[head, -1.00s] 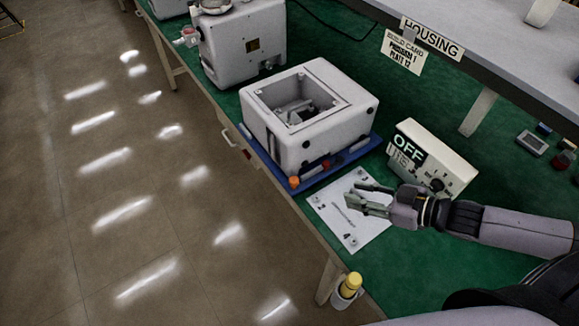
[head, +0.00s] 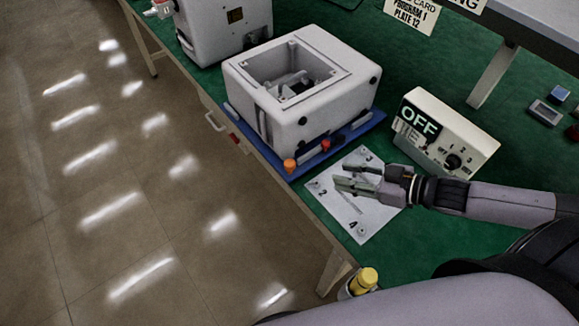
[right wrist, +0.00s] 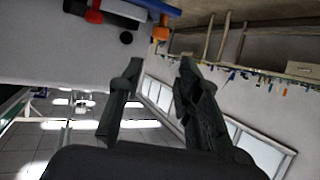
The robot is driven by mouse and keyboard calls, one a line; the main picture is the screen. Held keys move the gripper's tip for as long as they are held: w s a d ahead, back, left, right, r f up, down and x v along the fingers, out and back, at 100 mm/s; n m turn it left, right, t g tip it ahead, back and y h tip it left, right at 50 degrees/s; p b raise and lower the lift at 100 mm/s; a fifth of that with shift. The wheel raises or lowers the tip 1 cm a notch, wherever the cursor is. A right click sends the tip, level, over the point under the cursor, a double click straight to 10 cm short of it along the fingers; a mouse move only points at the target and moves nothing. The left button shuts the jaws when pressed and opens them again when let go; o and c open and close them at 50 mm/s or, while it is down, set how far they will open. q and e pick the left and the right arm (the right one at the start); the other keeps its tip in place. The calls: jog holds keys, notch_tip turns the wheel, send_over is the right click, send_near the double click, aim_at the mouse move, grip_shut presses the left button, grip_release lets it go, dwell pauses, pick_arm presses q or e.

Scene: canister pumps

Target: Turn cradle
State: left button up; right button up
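A blue cradle (head: 353,133) carries a white open-topped housing (head: 320,89) near the front edge of the bench. An orange knob (head: 290,165) and a red knob (head: 325,144) sit on its near side. The orange knob (right wrist: 160,33) and the blue edge (right wrist: 160,7) also show at the top of the right wrist view. My right gripper (head: 347,177) is open and empty. It is above the white paper, just right of the orange knob and apart from it. Its fingers (right wrist: 158,72) stand apart in the wrist view. My left gripper is out of view.
A numbered paper sheet (head: 366,225) lies under my right gripper. A control box labelled OFF (head: 464,128) stands right of the cradle. Another white housing (head: 225,25) stands behind. A yellow-topped bottle (head: 364,279) is at the bench's front edge.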

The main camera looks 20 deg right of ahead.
aim_at(294, 165)
jog(key=x, duration=1.7)
jog(key=shift+a, duration=0.15)
jog(key=shift+c, duration=0.5)
grip_shut()
